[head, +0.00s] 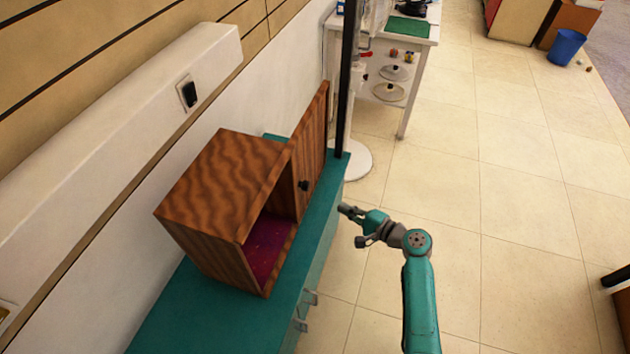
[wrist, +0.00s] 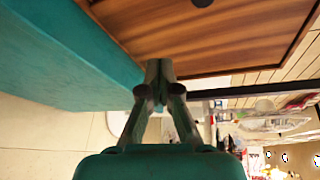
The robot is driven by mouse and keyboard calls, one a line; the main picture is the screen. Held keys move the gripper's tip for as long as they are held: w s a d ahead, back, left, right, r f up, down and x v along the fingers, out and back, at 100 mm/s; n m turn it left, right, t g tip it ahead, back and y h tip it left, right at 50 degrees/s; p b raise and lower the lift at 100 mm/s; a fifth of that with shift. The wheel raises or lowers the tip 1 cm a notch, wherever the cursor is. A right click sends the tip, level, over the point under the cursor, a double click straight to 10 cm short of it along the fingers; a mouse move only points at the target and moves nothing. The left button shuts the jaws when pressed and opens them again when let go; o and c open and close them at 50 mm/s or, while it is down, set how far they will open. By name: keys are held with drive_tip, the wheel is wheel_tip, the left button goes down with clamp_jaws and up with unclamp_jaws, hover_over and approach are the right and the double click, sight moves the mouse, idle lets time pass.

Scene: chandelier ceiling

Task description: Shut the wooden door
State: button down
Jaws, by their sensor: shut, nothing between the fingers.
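A wooden cabinet (head: 215,195) with a dark reddish inside stands on a teal counter (head: 205,315) in the head view. Its wooden door (head: 312,150) is swung open at the far side, with a small dark knob (head: 303,185) on it. My gripper (head: 343,209) is beyond the counter's right edge, to the right of the door and apart from it in the head view. In the wrist view my gripper (wrist: 159,66) is shut and empty, with the door (wrist: 215,40) filling the top and the knob (wrist: 202,2) at the upper edge.
A dark vertical post (head: 347,80) stands just past the door at the counter's far end. A white table (head: 406,110) with items is behind it. A white ledge (head: 130,100) runs along the wall at left.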

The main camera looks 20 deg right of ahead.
sight(303, 178)
drive_tip(key=w+d+r+y, duration=0.2)
drive_tip(key=w+r, duration=0.2)
drive_tip(key=x, duration=1)
drive_tip(key=shift+f, duration=0.15)
drive_tip(key=shift+s+a+r, duration=0.3)
drive_tip(key=shift+s+a, duration=0.2)
drive_tip(key=shift+s, duration=0.35)
drive_tip(key=shift+s+a+r, duration=0.45)
drive_tip(key=shift+s+a, duration=0.1)
drive_tip(key=shift+s, duration=0.25)
drive_tip(key=s+a, duration=0.8)
drive_tip(key=s, duration=0.2)
drive_tip(key=s+a, duration=0.7)
drive_tip(key=s, duration=0.4)
drive_tip(key=shift+s+a, duration=0.2)
drive_tip(key=shift+a, duration=0.15)
drive_tip(key=shift+a, duration=0.1)
drive_tip(key=shift+f, duration=0.1)
